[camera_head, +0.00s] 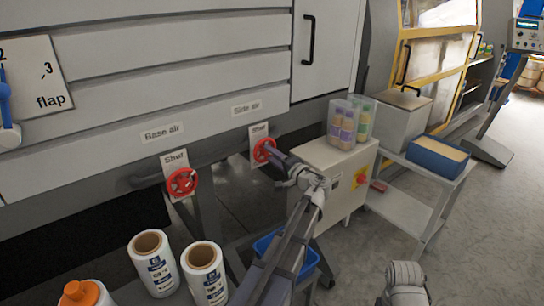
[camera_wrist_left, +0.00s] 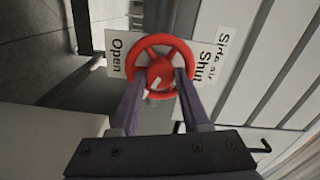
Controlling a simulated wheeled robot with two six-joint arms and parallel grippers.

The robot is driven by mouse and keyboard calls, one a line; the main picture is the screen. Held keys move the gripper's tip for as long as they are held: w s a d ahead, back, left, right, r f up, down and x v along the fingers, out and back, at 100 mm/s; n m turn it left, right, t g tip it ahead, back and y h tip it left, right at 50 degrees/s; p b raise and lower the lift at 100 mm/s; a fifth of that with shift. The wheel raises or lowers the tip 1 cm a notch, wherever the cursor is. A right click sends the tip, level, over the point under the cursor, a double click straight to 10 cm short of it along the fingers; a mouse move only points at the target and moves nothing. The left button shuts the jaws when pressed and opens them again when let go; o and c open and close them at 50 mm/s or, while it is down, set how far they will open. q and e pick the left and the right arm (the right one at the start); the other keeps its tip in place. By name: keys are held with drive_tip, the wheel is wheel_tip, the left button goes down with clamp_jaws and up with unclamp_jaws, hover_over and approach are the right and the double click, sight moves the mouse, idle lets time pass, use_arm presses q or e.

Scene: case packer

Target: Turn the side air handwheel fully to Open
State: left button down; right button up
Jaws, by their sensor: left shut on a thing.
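The red side air handwheel (camera_head: 262,150) sits on the machine front under the "Side air" label (camera_head: 246,108), against a white plate (camera_head: 254,132). My left gripper (camera_head: 269,153) is at this wheel. In the left wrist view my left gripper (camera_wrist_left: 160,78) has its fingers on both sides of the hub of the red handwheel (camera_wrist_left: 160,39), shut on it. The plate reads "Open" (camera_wrist_left: 117,52) on the left and "Shut" (camera_wrist_left: 207,62) on the right there. A small white mark shows on the hub.
A second red handwheel (camera_head: 183,183) sits left under "Base air" (camera_head: 163,132). White rolls (camera_head: 153,264) and an orange-capped bottle (camera_head: 85,293) stand below. A grey cabinet (camera_head: 335,173) with bottles in clear boxes (camera_head: 343,122) is close right of my left arm. Floor is clear at right.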

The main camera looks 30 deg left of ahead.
use_arm(q)
drive_tip(key=m, duration=1.2)
drive_tip(key=shift+m, duration=0.4)
idle(0.4)
drive_tip(key=shift+c, duration=1.9)
unclamp_jaws()
drive_tip(key=v, duration=0.8)
